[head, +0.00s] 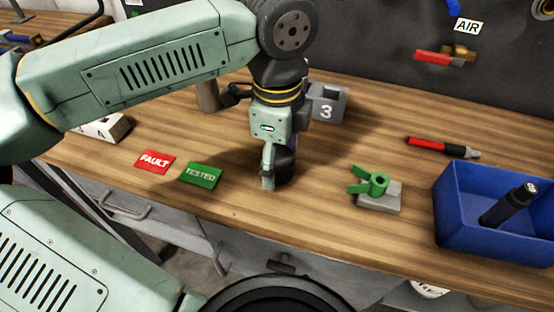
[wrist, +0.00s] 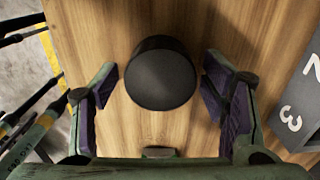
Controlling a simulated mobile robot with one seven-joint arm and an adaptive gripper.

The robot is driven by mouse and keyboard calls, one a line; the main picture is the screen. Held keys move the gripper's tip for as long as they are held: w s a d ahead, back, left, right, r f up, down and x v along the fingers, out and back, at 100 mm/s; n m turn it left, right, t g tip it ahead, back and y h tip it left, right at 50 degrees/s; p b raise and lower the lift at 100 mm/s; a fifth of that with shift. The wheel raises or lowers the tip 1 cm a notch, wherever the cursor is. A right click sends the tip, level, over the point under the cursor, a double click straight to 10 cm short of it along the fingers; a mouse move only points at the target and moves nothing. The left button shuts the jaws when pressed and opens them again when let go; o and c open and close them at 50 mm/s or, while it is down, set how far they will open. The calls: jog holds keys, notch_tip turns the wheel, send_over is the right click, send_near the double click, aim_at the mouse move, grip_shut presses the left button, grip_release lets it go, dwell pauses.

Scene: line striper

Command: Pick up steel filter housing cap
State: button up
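A dark round cap, which looks like the filter housing cap (wrist: 160,76), stands on the wooden bench. In the wrist view its round top lies between the two fingers of my gripper (wrist: 161,68), with bare wood showing on both sides. The fingers are apart and do not appear to touch it. In the head view my gripper (head: 270,182) points down at the cap (head: 285,166), near the front edge of the bench. A finger hides part of the cap there.
A grey numbered block (head: 328,103) stands close behind my gripper. Red FAULT (head: 155,161) and green TESTED (head: 201,175) tags lie left. A green fitting on a grey block (head: 377,191), a red tool (head: 440,148) and a blue bin (head: 480,238) are right.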

jog(key=c, duration=0.9)
